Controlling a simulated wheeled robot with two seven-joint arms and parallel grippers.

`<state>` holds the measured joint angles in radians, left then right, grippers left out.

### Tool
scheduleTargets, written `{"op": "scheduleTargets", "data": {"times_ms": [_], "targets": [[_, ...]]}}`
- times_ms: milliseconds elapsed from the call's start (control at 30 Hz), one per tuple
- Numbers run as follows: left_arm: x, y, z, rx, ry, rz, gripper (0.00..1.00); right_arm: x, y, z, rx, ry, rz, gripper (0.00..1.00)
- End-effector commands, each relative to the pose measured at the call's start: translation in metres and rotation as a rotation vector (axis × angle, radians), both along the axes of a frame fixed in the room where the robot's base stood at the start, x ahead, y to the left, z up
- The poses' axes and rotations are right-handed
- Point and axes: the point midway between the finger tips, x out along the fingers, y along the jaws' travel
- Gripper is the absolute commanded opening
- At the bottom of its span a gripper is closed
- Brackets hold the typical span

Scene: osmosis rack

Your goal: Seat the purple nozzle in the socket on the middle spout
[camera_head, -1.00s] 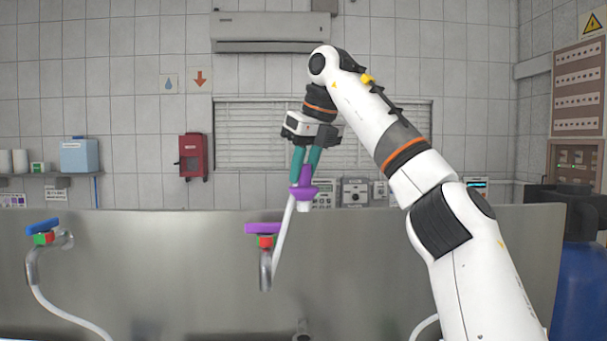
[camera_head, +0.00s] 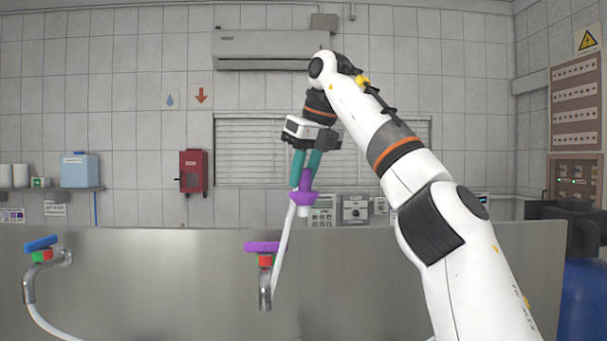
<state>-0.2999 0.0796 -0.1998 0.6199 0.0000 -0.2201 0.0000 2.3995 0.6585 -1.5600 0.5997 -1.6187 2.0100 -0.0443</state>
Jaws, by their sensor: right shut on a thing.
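The purple nozzle (camera_head: 304,195) hangs upright, its pale end down, in my right gripper (camera_head: 306,172). The gripper's green fingers are shut on its upper part. A white hose runs down from beside it, passing close to the middle spout. The middle spout (camera_head: 265,290) has a purple lever (camera_head: 262,246) and a red part on top and is mounted at the steel back panel. The nozzle is above and to the right of this spout, apart from it. I cannot make out the socket clearly. My left gripper is not in view.
A left spout (camera_head: 30,286) with a blue lever (camera_head: 41,243) and a white hose stands at the far left. Blue equipment (camera_head: 585,295) stands at the far right. The air left of the nozzle is clear.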

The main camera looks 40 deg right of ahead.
Motion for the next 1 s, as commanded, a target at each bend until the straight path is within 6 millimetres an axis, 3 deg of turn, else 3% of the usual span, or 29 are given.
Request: {"op": "scheduleTargets", "data": {"times_ms": [1000], "targets": [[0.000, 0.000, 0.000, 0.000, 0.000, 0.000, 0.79, -0.029, -0.057, 0.000, 0.001, -0.003, -0.002, 0.02]]}}
